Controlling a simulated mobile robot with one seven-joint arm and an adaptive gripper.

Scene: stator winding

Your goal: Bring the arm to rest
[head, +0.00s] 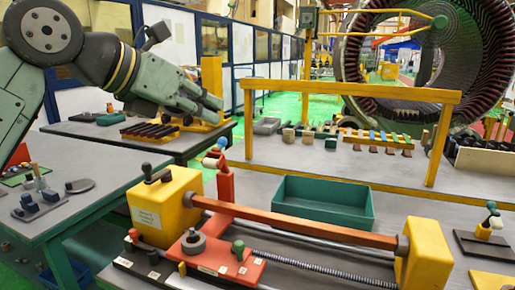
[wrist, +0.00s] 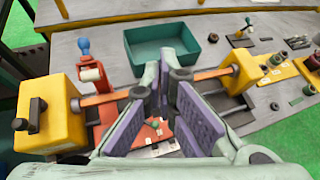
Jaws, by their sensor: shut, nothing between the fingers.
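My gripper (head: 214,108) is at the upper left in the head view, at the end of my raised green-grey arm. It is above and behind the yellow block at the left end of the winding fixture. In the wrist view my gripper (wrist: 172,78) has its purple-padded fingers shut with nothing between them. The fingers cover part of the orange bar (wrist: 210,74) and the red carriage (wrist: 150,135) below. In the head view the orange bar (head: 300,222) and red carriage (head: 215,262) show in full, apart from the gripper.
Yellow end blocks (head: 165,205) (head: 424,255) hold the bar. A green tray (head: 322,203) behind it looks empty. A yellow rail frame (head: 350,88) stands behind, before a large stator ring (head: 350,60). A side table (head: 75,205) with small parts is at left.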

